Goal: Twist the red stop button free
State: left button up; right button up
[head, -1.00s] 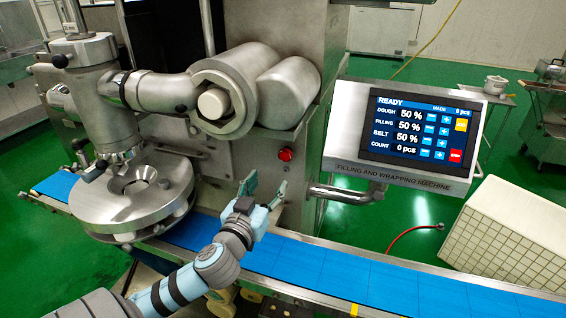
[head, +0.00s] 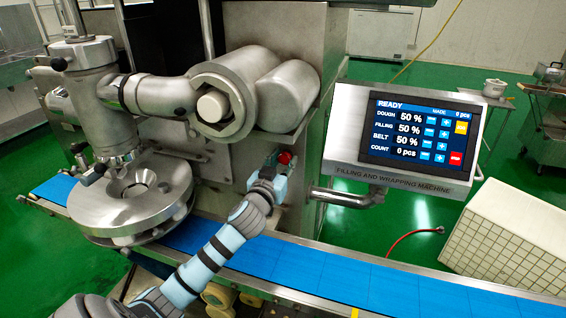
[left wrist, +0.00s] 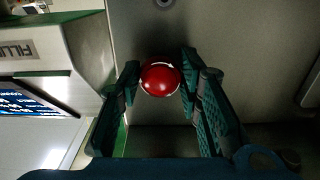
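The red stop button (head: 285,157) sits on the grey steel front of the machine, below the two metal cylinders. In the left wrist view the red button (left wrist: 160,78) shows as a round red cap with white arrow marks. My left gripper (head: 279,162) is at the button. In the left wrist view my left gripper (left wrist: 158,80) has its two green fingers apart, one on each side of the button. The right finger is very close to the cap; I cannot tell whether it touches. My right gripper is not in view.
The control screen (head: 415,130) reads READY and stands to the right on a metal pipe arm (head: 345,197). The blue belt (head: 330,270) runs below. A round steel head (head: 130,200) stands at the left. A cream tiled box (head: 510,235) is at the far right.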

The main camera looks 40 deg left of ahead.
pick_arm(q)
jog(key=c, duration=0.4)
jog(key=shift+r+m+p, duration=0.1)
jog(key=shift+m+p, duration=0.3)
jog(key=shift+p, duration=0.05)
jog(key=o, duration=1.2)
jog(key=v, duration=1.2)
